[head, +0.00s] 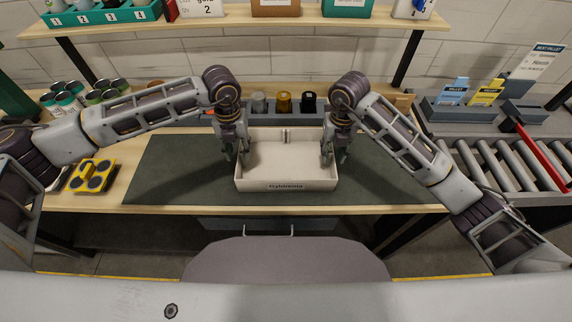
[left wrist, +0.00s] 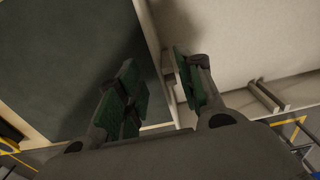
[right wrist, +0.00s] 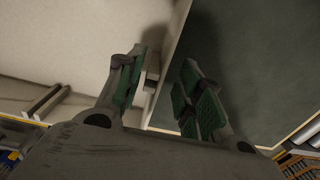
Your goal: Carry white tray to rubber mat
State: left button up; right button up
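The white tray (head: 255,185) lies flat over the middle of the dark green rubber mat (head: 170,170) on the workbench and looks to rest on it. Its label faces me. My left gripper (head: 237,155) is at the tray's left wall, and my right gripper (head: 335,155) is at its right wall. In the left wrist view the fingers (left wrist: 158,92) stand apart, one on either side of the tray wall (left wrist: 150,35). In the right wrist view the fingers (right wrist: 160,92) also straddle the wall, with gaps showing. A small pale fixture (head: 286,135) shows at the tray's back.
A grey rack with small jars (head: 284,103) stands behind the tray. Several cans (head: 68,97) and a yellow holder (head: 90,176) are at the left. A roller conveyor (head: 500,165) is at the right. A shelf (head: 240,20) runs overhead. The mat is clear on both sides.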

pick_arm(q)
notch_tip(320, 180, up, 10)
jog(key=shift+f, duration=0.15)
dwell(0.3)
dwell(0.4)
pick_arm(e)
notch_tip(320, 180, up, 12)
dwell(1.1)
pick_arm(q)
jog(key=shift+s, duration=0.1)
pick_arm(e)
jog(key=shift+s+f, duration=0.1)
jog(key=shift+s, duration=0.05)
dwell(0.5)
